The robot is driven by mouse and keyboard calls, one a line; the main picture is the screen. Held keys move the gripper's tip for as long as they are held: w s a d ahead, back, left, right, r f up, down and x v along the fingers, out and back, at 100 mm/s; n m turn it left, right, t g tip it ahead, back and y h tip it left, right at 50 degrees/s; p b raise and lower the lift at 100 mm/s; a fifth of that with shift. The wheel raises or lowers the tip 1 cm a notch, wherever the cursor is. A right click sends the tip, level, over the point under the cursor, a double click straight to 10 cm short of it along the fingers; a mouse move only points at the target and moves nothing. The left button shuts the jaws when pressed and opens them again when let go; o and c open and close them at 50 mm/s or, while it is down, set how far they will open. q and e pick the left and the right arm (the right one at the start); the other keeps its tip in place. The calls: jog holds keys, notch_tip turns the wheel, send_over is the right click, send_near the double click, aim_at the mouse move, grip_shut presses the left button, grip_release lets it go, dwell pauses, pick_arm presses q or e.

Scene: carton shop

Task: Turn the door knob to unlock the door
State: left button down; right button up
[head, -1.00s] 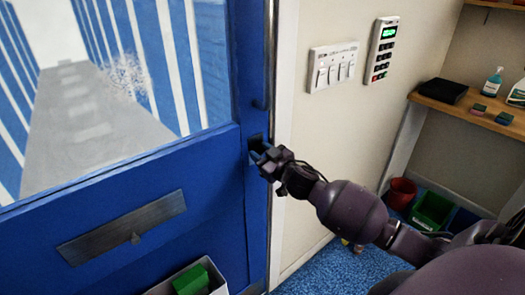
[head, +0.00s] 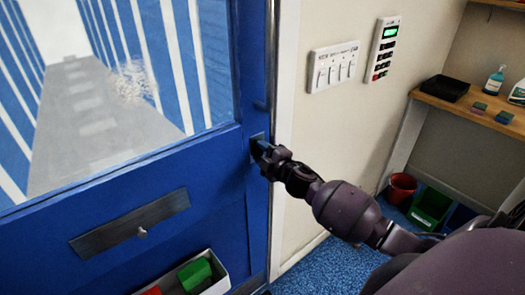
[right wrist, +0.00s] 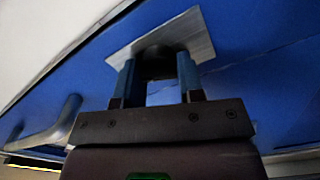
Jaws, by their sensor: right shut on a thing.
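The blue door (head: 205,175) with a large window fills the left of the head view. Its knob is mostly hidden by my right gripper (head: 262,150) in the head view. In the right wrist view, the dark knob (right wrist: 157,66) sits in front of a metal plate (right wrist: 196,38) on the door. The two blue fingers of my right gripper (right wrist: 157,75) are on either side of the knob, shut on it. The door looks closed against its frame. My left gripper is not in view.
A metal handle (right wrist: 55,125) sticks out from the door beside the knob. A letter plate (head: 130,223) is lower on the door, with an open box (head: 222,286) below. Switches (head: 333,67) and a keypad (head: 384,48) are on the wall. A shelf (head: 450,106) stands right.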

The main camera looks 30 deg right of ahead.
jog(key=shift+n, duration=2)
jog(key=shift+f, duration=0.1)
jog(key=o, duration=0.9)
jog(key=shift+s, duration=0.1)
jog(key=s, duration=1)
jog(key=shift+s+d, duration=0.3)
jog(key=shift+d, duration=0.15)
